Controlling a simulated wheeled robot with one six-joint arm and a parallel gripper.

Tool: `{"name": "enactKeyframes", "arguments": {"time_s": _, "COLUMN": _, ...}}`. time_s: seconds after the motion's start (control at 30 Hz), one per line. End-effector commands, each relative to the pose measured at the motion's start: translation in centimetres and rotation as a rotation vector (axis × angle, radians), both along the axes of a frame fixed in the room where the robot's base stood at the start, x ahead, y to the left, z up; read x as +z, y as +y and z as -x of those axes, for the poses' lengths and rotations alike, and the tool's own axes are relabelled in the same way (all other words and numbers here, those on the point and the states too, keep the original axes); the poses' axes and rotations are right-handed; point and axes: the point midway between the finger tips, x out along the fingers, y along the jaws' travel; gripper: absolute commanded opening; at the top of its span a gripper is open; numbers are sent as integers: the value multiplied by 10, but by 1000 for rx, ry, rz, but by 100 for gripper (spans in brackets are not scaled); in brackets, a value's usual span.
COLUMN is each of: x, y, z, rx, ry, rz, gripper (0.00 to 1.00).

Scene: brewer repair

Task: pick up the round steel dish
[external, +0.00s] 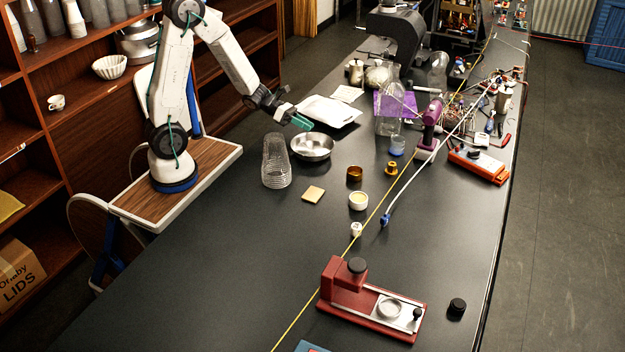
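The round steel dish (318,153) sits on the dark counter near its left edge, in the upper middle of the external view. It is shallow, shiny and looks empty. My gripper (299,119) hangs above and just behind the dish, apart from it as far as I can see. Its teal-tipped fingers are small here, and I cannot tell whether they are open or shut. I see nothing held in it.
A stack of clear cups (276,163) stands close left of the dish. A white tray (331,110) lies behind it. An amber cup (355,174), a pale jar (358,201) and a tan square (313,194) lie in front. A yellow line (316,290) crosses the counter. The front-left counter is clear.

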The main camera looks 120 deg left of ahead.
Motion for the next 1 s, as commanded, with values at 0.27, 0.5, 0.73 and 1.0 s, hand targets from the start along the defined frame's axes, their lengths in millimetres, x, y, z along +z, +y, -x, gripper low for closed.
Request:
{"name": "enactKeyframes", "arguments": {"time_s": 0.27, "x": -14, "y": -2, "z": -38, "rx": -3, "ry": 1, "rz": 1, "gripper": 32}}
{"name": "enactKeyframes", "arguments": {"time_s": 0.5, "x": -18, "y": -1, "z": -50, "rx": 0, "ry": 1, "rz": 0, "gripper": 32}}
{"name": "enactKeyframes", "arguments": {"time_s": 0.73, "x": -18, "y": -1, "z": -49, "rx": 0, "ry": 1, "rz": 0, "gripper": 7}}
{"name": "enactKeyframes", "arguments": {"time_s": 1.0, "x": -18, "y": -1, "z": -49, "rx": 0, "ry": 1, "rz": 0, "gripper": 0}}
